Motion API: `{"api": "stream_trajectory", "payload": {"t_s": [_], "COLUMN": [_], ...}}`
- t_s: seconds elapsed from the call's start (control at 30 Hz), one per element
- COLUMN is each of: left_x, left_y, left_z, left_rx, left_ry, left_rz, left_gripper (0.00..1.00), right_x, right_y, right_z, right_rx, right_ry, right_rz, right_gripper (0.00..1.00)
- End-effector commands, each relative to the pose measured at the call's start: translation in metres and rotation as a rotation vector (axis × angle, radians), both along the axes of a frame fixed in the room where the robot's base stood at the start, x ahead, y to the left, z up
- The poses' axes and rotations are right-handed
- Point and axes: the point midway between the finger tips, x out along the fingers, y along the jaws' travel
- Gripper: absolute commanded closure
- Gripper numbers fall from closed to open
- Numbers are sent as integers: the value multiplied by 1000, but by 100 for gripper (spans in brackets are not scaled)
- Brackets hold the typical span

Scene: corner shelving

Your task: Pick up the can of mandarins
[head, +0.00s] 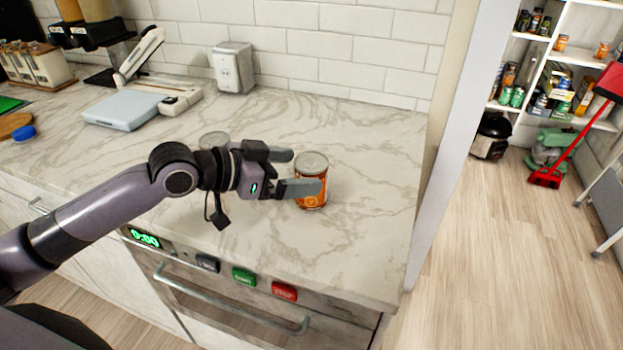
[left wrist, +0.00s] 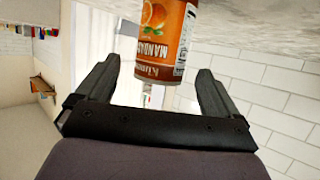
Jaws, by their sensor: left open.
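The can of mandarins (head: 312,168) stands upright on the marble counter, with an orange label and a silver top. My left gripper (head: 290,172) is open beside it, its fingers pointing right toward the can. One finger overlaps the front of the can in the head view. In the left wrist view the picture is upside down, and the can (left wrist: 164,38) shows between the two open fingers, at or just beyond the tips. I cannot tell whether a finger touches it. My right gripper is not in view.
A second can (head: 214,139) stands behind my left arm, mostly hidden except its top. A scale-like grey box (head: 125,110) and a white outlet box (head: 233,67) are farther back. The marble counter (head: 375,150) is clear right of the can, up to its edge.

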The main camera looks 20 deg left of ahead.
Motion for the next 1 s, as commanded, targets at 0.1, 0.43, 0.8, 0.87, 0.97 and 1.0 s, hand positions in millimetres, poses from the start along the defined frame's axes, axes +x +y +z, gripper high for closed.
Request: {"api": "stream_trajectory", "payload": {"t_s": [0.1, 0.43, 0.8, 0.87, 0.97, 1.0], "left_x": [10, 28, 28, 28, 29, 29], "left_y": [-10, -26, -25, -25, -25, -25], "left_z": [-8, -20, -20, -20, -19, -19], "left_rx": [-3, 1, 1, 1, -1, -1], "left_ry": [3, 1, 1, 1, -3, -3], "left_rz": [0, 0, 0, 0, 1, 1], "left_gripper": [5, 5, 60, 74, 74, 74], "right_x": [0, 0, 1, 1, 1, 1], "right_y": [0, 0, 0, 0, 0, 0], "right_z": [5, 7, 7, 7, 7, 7], "right_rx": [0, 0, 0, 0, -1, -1], "right_ry": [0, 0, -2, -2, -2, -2], "right_rz": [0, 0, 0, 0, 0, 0], "right_gripper": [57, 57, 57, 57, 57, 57]}}
